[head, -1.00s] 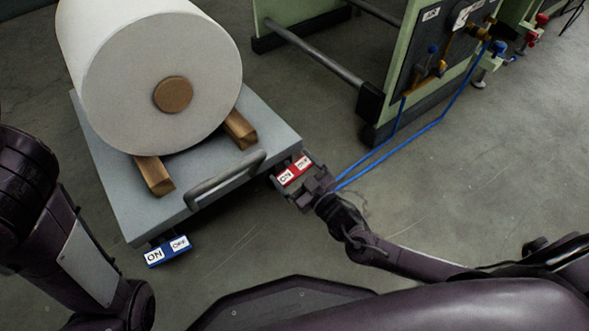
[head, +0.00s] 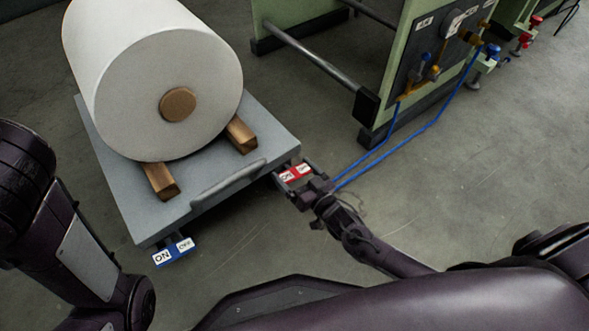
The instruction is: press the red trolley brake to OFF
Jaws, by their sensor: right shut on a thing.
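The red trolley brake (head: 296,173) sticks out from the right end of the trolley's front edge in the head view, with white ON and OFF labels. My right gripper (head: 294,176) is at this brake, shut on it, its dark fingers around the red part. I cannot clearly tell which side of the brake is pressed down. The grey trolley (head: 225,172) has a grey handle bar along its front edge. My left arm shows at the left; its gripper is out of view.
A large white roll (head: 150,75) rests on wooden blocks on the trolley. A blue brake (head: 172,251) sticks out at the trolley's front left corner. A green machine frame (head: 385,60) with blue hoses stands at the right. Grey floor is clear between.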

